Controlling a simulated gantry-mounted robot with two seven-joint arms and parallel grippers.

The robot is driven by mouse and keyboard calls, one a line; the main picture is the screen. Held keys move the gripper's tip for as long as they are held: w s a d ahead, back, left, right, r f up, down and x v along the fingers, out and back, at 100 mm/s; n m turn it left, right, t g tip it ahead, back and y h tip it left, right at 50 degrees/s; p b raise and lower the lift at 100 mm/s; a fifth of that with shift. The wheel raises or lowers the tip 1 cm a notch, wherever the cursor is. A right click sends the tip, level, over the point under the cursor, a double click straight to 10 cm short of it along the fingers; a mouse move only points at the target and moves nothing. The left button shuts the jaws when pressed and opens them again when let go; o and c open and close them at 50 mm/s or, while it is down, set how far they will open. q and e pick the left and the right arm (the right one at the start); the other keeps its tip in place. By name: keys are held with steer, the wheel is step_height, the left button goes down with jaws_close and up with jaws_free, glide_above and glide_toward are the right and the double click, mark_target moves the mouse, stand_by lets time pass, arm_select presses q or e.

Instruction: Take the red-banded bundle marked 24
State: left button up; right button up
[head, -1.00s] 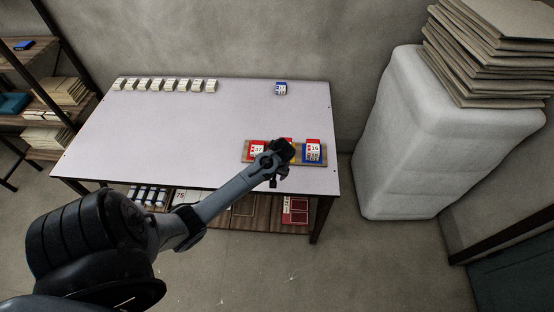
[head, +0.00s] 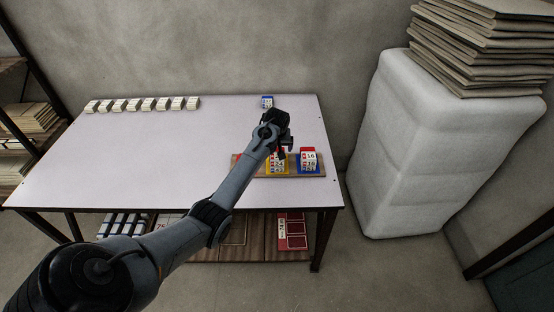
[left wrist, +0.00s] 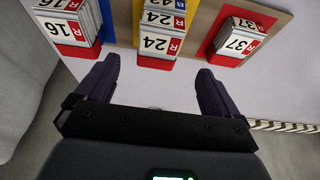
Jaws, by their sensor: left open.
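A red-banded bundle marked 24 (left wrist: 155,42) stands in the yellow, middle section of a wooden board (head: 237,172). A second label reading 24 (left wrist: 163,18) shows right behind it in the left wrist view, with a blue-banded one at the top edge. In the head view the yellow section (head: 277,169) is partly covered by my gripper. My left gripper (left wrist: 155,85) is open and empty. Its fingers are spread on the near side of the 24 bundle, apart from it. In the head view the gripper (head: 284,144) is above the board. My right gripper is in neither view.
Red-banded bundles marked 16 (left wrist: 65,30) stand in the blue section and ones marked 37 (left wrist: 238,40) in the red section. A blue-banded bundle (head: 267,102) stands at the table's back. A row of several pale bundles (head: 140,104) lines the back left. The table's left middle is clear.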

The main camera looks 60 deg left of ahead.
arm_select(q)
steer(key=shift+w+a+f, duration=0.2)
steer(key=shift+f, duration=0.45)
steer(key=b+x, duration=0.2)
steer(key=x, duration=0.2)
steer(key=shift+w+f, duration=0.1)
steer(key=shift+f, duration=0.05)
steer(key=shift+w+a+f+b, duration=0.1)
steer(key=shift+a+f+b, duration=0.15)
steer(key=shift+f, duration=0.2)
steer(key=shift+d, duration=0.1)
steer(key=shift+c, duration=0.2)
steer(key=c, duration=0.9)
steer(key=shift+c, duration=0.7)
steer(key=shift+r, duration=0.1)
